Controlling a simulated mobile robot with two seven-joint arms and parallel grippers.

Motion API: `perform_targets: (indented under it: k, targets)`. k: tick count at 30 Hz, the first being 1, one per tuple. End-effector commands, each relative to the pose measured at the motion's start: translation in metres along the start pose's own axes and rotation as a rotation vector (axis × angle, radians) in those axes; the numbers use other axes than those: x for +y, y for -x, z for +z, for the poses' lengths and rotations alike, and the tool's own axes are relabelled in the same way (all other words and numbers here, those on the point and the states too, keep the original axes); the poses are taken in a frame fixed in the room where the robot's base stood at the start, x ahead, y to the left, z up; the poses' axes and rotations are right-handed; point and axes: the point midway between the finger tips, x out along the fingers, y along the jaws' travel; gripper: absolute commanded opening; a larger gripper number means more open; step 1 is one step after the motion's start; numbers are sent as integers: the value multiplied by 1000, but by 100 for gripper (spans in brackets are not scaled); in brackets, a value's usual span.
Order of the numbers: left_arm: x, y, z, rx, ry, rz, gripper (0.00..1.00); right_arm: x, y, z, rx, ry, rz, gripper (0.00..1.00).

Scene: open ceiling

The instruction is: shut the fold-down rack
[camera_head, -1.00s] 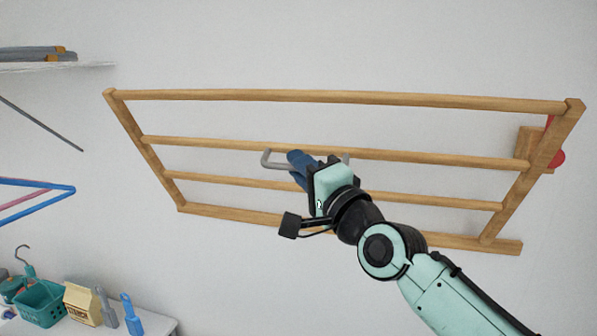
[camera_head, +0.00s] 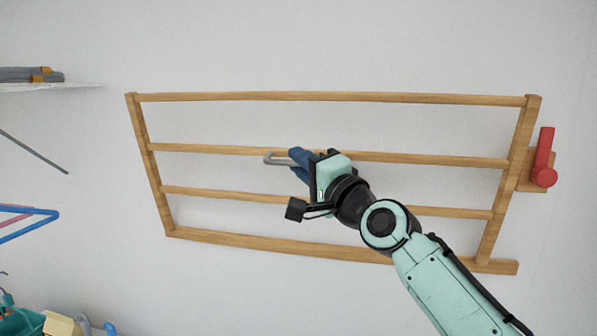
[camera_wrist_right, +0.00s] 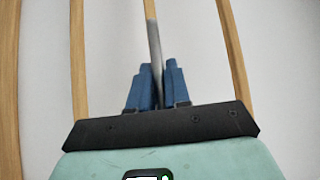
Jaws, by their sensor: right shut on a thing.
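The fold-down rack (camera_head: 330,97) is a wooden frame with several horizontal bars on the white wall, and it looks close to flat against the wall. A grey metal handle (camera_head: 279,160) sits at its second bar from the top. My right gripper (camera_head: 297,158) is shut on the handle, its blue fingers on either side of the grey bar. In the right wrist view the handle (camera_wrist_right: 151,38) runs between the fingers, with wooden bars on both sides. A red latch (camera_head: 543,165) on a wooden block is mounted right of the frame. My left gripper is not in view.
A shelf (camera_head: 55,88) with grey and orange items is at the upper left. Blue and pink hangers (camera_head: 35,216) are at the left edge. A teal basket (camera_head: 14,322) and other small items stand at the lower left. The wall around the rack is otherwise clear.

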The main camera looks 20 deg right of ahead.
Motion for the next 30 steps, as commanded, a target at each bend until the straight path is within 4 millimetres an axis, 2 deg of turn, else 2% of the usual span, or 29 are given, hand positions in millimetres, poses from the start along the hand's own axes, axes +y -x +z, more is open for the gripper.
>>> perform_targets:
  k: [3, 10, 29, 30]
  targets:
    - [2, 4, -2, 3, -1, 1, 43, -5, -9, -12, 9, 3, -9, 0]
    - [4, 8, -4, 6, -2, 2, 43, -4, -23, -26, 7, 3, -8, 0]
    - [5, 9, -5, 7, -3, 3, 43, -3, -28, -32, 8, 2, -7, 0]
    - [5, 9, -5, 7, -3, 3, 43, -3, -28, -32, 8, 2, -7, 30]
